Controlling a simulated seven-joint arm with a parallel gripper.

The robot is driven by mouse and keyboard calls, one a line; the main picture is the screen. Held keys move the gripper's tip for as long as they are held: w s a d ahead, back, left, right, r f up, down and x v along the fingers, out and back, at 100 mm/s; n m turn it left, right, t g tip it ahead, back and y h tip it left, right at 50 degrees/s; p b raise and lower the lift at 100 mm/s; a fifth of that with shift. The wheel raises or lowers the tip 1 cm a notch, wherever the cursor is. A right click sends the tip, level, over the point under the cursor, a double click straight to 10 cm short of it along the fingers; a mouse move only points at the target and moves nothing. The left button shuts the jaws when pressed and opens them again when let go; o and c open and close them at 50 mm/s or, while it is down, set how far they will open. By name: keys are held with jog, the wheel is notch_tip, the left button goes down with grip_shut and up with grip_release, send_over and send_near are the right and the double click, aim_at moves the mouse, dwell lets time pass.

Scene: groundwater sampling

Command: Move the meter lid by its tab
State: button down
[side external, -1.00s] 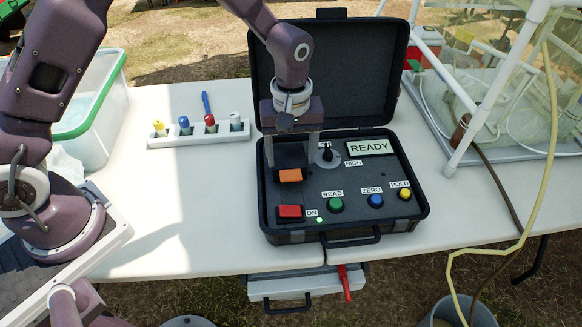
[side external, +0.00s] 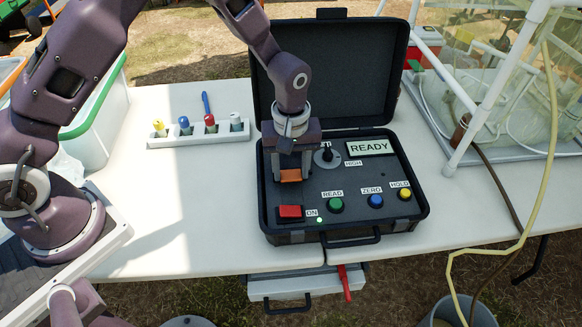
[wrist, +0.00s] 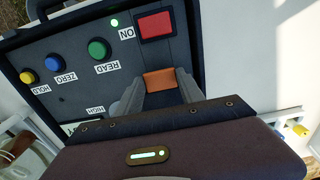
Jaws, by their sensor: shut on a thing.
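The open black meter case (side external: 400,228) stands on the white table. On the left of its panel is the small dark meter lid (wrist: 160,99) with an orange tab (side external: 291,175), also seen in the wrist view (wrist: 160,80). My gripper (side external: 291,177) points down over the panel and is shut on the tab, one finger on each side. My fingers and palm hide much of the dark lid. The lid appears down at the panel; I cannot tell whether it is raised.
A red switch (side external: 290,212) marked ON is just in front of the tab. Green (side external: 336,204), blue (side external: 375,201) and yellow (side external: 404,194) buttons, a dial (side external: 327,155) and a READY display (side external: 370,147) lie to the right. The raised case cover (side external: 350,70) stands behind my gripper.

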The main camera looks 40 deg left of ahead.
jog(key=shift+a+r, duration=0.1)
jog(key=shift+w+a+r+g+h, duration=0.4)
jog(key=shift+w+r+g+h, duration=0.05)
jog(key=shift+r+g+h, duration=0.15)
jog(key=shift+w+a+r, duration=0.1)
jog(key=shift+w+r, duration=0.05)
jog(key=shift+r, duration=0.15)
jog(key=w+a+r, duration=0.1)
jog(key=w+a, duration=0.1)
jog(key=w+a+r, duration=0.1)
jog(key=a+r, duration=0.1)
jog(key=shift+w, duration=0.4)
jog(key=shift+w+a+f, duration=0.3)
jog(key=shift+w+a, duration=0.8)
jog(key=shift+a, duration=0.1)
jog(key=shift+w+a+f, duration=0.25)
jog(key=shift+w+a, duration=0.9)
jog(key=shift+a, duration=0.05)
jog(key=shift+w+a+f, duration=0.3)
jog(key=shift+w+a, duration=0.8)
jog(key=shift+a, duration=0.1)
